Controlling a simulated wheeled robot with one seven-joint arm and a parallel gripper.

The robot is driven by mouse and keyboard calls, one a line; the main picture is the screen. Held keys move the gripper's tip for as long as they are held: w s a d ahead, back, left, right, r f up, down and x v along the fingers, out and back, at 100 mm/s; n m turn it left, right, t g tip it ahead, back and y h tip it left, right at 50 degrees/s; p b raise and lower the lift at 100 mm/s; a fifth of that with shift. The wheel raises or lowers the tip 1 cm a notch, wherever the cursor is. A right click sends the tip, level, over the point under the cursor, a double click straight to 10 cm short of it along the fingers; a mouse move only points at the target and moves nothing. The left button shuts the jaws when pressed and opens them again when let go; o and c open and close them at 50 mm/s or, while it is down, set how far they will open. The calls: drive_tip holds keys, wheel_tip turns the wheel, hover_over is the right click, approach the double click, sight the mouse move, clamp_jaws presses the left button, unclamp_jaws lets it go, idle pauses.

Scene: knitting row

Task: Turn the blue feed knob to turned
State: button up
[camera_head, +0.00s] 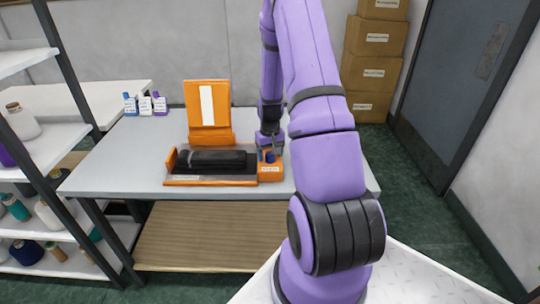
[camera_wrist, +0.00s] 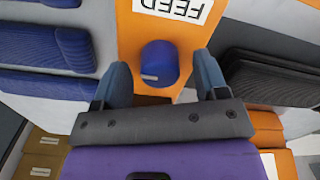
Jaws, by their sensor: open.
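The blue feed knob (camera_wrist: 159,62) stands on an orange housing (camera_wrist: 140,25) in the wrist view, with a small pale mark near its lower edge. A white label (camera_wrist: 175,10) reading FEED, upside down in that view, lies beyond it. My gripper (camera_wrist: 162,66) is open, one finger on each side of the knob, with orange showing between knob and fingers. In the head view my gripper (camera_head: 269,146) is over the orange housing (camera_head: 270,171) at the right end of the machine, and the knob is mostly hidden there.
A black roll (camera_head: 212,160) lies in the machine's orange-ended tray, left of the housing. An upright orange panel (camera_head: 208,104) stands behind it. The table's left part (camera_head: 120,165) is clear. Cartons (camera_head: 372,72) are stacked behind.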

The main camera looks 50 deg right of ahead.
sight(270, 154)
wheel_tip(270, 154, up, 10)
idle(0.5)
idle(0.4)
